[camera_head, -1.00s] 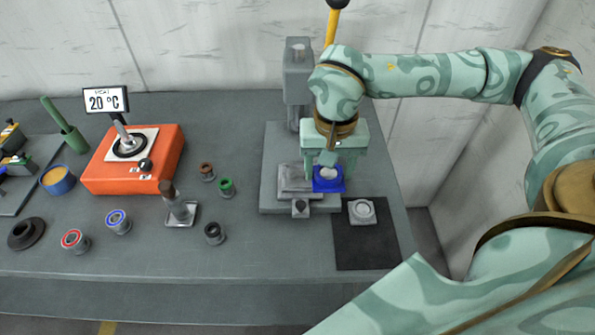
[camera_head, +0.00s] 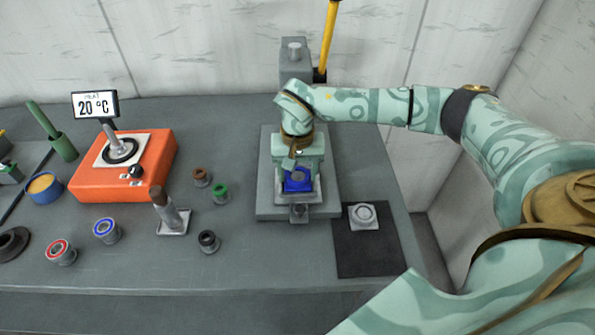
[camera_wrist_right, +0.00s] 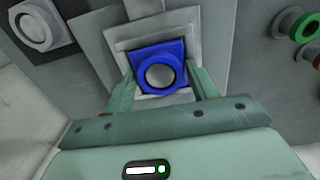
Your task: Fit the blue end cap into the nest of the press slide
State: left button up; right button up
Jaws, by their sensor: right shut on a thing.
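The blue end cap (camera_head: 298,184) is a square piece with a round grey centre. In the right wrist view the blue end cap (camera_wrist_right: 160,68) lies between the two fingers of my right gripper (camera_wrist_right: 162,88), which is shut on it. In the head view my right gripper (camera_head: 298,172) points down over the press slide (camera_head: 299,212). In the wrist view the cap is over the slide's light grey square nest (camera_wrist_right: 122,40), slightly turned against it. I cannot tell whether it is seated. My left gripper is not in view.
The press column (camera_head: 293,62) with its yellow lever (camera_head: 329,40) stands behind. A grey square piece (camera_head: 363,215) lies on a dark mat (camera_head: 368,256) to the right. An orange heater (camera_head: 125,172) and several small bushings stand to the left.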

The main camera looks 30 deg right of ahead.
aim_at(298, 176)
jog(key=shift+s+a+f, duration=0.1)
jog(key=shift+s+f, duration=0.3)
jog(key=shift+f, duration=0.2)
jog(key=o, duration=1)
jog(key=shift+o, duration=0.9)
jog(key=shift+w+a+f, duration=0.1)
jog(key=shift+w+a, duration=0.05)
jog(key=shift+a, duration=0.05)
jog(key=shift+d, duration=0.1)
jog(key=r, duration=0.3)
jog(key=r+p, duration=0.1)
jog(key=r, duration=0.5)
jog(key=shift+w+d, duration=0.25)
